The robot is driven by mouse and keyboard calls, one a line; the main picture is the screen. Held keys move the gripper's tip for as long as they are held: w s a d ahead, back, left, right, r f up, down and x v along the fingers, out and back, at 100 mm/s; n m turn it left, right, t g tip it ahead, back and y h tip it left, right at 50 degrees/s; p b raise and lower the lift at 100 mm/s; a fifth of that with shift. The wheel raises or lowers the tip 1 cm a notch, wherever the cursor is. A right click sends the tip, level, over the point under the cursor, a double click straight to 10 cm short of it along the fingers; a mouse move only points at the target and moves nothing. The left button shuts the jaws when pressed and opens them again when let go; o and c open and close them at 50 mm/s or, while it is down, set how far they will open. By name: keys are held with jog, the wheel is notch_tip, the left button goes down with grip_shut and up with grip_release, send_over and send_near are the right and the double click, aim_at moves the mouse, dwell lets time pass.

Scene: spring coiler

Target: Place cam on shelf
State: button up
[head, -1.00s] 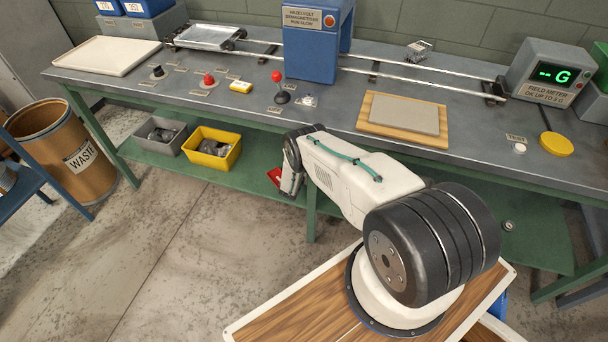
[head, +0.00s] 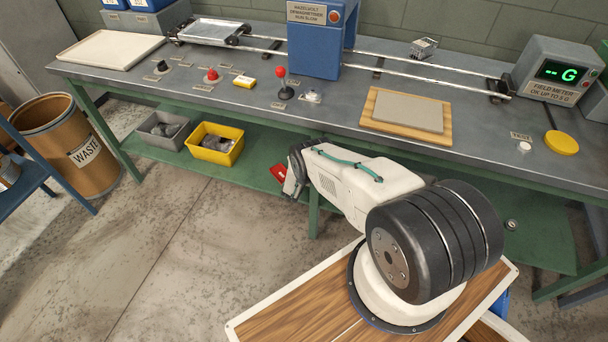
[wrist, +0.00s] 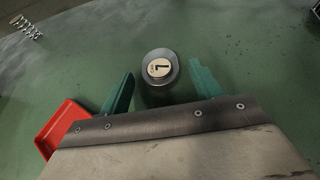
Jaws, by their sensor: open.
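A grey metal cylinder with a round cream label marked 7, seemingly the cam (wrist: 160,69), stands upright on the green lower shelf (wrist: 250,50) in the wrist view. My gripper (wrist: 161,82) is open, with one teal finger on each side of the cylinder. Gaps show between the fingers and the cylinder, and nothing is gripped. In the head view my arm reaches to the front of the bench's green lower shelf (head: 160,177). There the cylinder and my fingertips are hidden.
A red tray (wrist: 64,125) lies left of my gripper, and a metal spring (wrist: 25,27) lies at the far left. Yellow (head: 215,145) and grey (head: 162,131) bins sit on the lower shelf. The bench top (head: 330,105) above carries controls and a wooden board (head: 450,138).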

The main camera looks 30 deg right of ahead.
jog(key=v, duration=1.1)
jog(key=shift+s+a+r, duration=0.1)
jog(key=shift+s+a, duration=0.1)
jog(key=shift+a, duration=0.05)
